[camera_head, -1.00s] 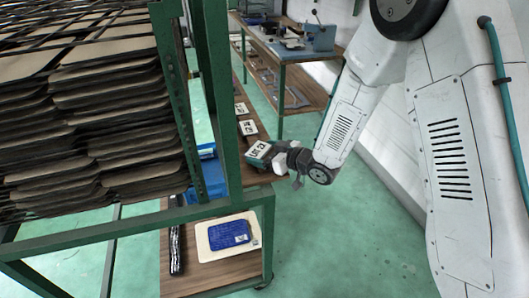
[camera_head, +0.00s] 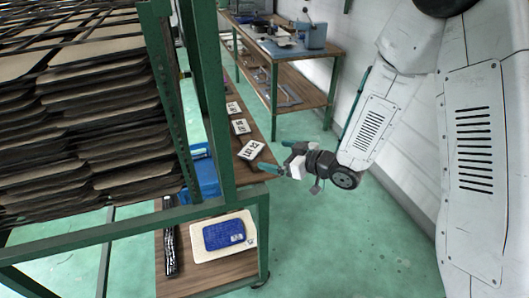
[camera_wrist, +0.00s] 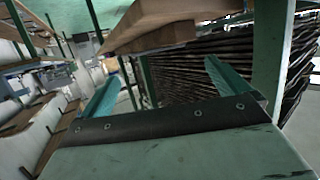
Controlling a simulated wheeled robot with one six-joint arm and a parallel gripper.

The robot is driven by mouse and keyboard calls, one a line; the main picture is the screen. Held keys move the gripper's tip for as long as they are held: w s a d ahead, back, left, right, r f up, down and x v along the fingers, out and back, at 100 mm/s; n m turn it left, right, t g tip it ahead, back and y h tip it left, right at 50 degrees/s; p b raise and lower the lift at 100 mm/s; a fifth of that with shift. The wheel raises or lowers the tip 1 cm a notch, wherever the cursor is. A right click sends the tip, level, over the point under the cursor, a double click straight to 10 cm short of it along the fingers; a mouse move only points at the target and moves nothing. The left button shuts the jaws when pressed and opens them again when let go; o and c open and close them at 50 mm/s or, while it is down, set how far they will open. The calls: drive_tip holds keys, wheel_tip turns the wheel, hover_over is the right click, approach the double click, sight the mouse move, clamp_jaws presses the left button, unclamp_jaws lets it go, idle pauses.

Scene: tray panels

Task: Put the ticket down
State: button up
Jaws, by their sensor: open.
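A white ticket (camera_head: 251,150) with black print lies on the wooden shelf top (camera_head: 262,133), near its right edge. My gripper (camera_head: 277,157) is just to the right of the ticket, with its teal fingers spread apart and empty. In the wrist view the two fingers of my gripper (camera_wrist: 162,88) are also wide apart with nothing between them. The ticket cannot be made out in the wrist view.
Two similar cards, a middle one (camera_head: 240,126) and a far one (camera_head: 233,108), lie farther back. A blue bin (camera_head: 206,180) stands left of the ticket behind a green post (camera_head: 211,90). Stacked panels (camera_head: 80,110) fill the left. Floor is clear at right.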

drive_tip(key=s+d+r+m+h, duration=0.25)
drive_tip(key=d+r+h, duration=0.35)
drive_tip(key=d, duration=0.3)
drive_tip(key=s+d+r+m+h, duration=0.25)
drive_tip(key=d+r+h, duration=0.3)
drive_tip(key=d, duration=0.35)
drive_tip(key=s+r+m+g, duration=0.2)
drive_tip(key=s+r+g, duration=0.2)
drive_tip(key=s, duration=0.9)
drive_tip(key=s+d+r+m+g, duration=0.1)
drive_tip(key=s+r+m+g, duration=0.2)
drive_tip(key=s, duration=1)
drive_tip(key=shift+s+r+g, duration=0.3)
drive_tip(key=shift+r+g, duration=0.2)
drive_tip(key=shift+r, duration=0.35)
